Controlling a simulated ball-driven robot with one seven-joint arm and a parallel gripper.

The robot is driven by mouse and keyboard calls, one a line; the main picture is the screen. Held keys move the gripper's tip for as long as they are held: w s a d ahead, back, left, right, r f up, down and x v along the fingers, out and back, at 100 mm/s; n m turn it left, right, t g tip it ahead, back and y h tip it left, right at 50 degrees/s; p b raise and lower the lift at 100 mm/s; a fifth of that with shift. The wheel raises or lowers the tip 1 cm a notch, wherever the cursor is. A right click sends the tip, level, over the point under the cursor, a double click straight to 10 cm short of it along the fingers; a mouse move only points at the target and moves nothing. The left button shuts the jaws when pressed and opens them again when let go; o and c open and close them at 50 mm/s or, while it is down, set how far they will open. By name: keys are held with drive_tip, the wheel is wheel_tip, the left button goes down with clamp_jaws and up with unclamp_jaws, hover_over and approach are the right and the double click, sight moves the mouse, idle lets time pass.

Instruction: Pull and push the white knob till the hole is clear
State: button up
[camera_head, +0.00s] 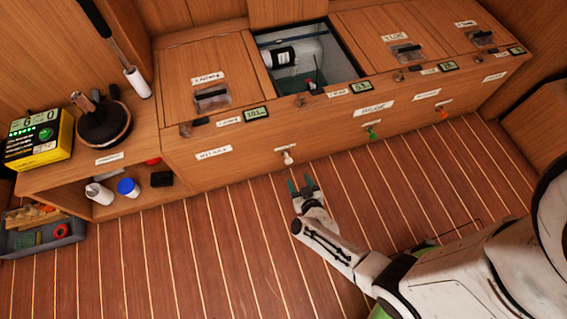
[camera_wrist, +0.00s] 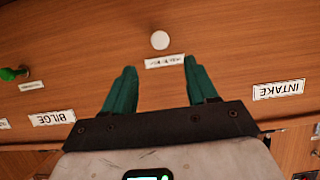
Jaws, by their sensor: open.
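The white knob (camera_head: 287,157) sticks out of the front of the long wooden cabinet. In the wrist view the white knob (camera_wrist: 160,40) shows as a round face just beyond the fingertips, roughly centred between them, with a small label beside it. My gripper (camera_head: 300,183) has green fingers, spread open and empty, a little in front of the cabinet front near the knob. In the wrist view my gripper (camera_wrist: 160,66) is apart from the knob. An open hatch (camera_head: 335,75) in the cabinet top shows a white cylinder (camera_head: 292,54) inside; no hole can be made out for certain.
A green knob (camera_head: 373,131) and an orange knob (camera_head: 442,112) stand farther right on the same front. A low shelf at left holds a white bottle (camera_head: 99,193) and a blue-lidded jar (camera_head: 128,187). The striped floor before the cabinet is largely clear.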

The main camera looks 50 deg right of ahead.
sight(289, 162)
drive_tip(key=b+x, duration=0.4)
drive_tip(key=x, duration=0.5)
drive_tip(key=shift+w+d+b, duration=0.1)
drive_tip(key=shift+w+b, duration=0.05)
drive_tip(key=shift+b, duration=0.2)
drive_tip(key=shift+w+d+f, duration=0.2)
drive_tip(key=shift+w+d, duration=0.2)
drive_tip(key=shift+w, duration=0.1)
clamp_jaws()
drive_tip(key=shift+a, duration=0.1)
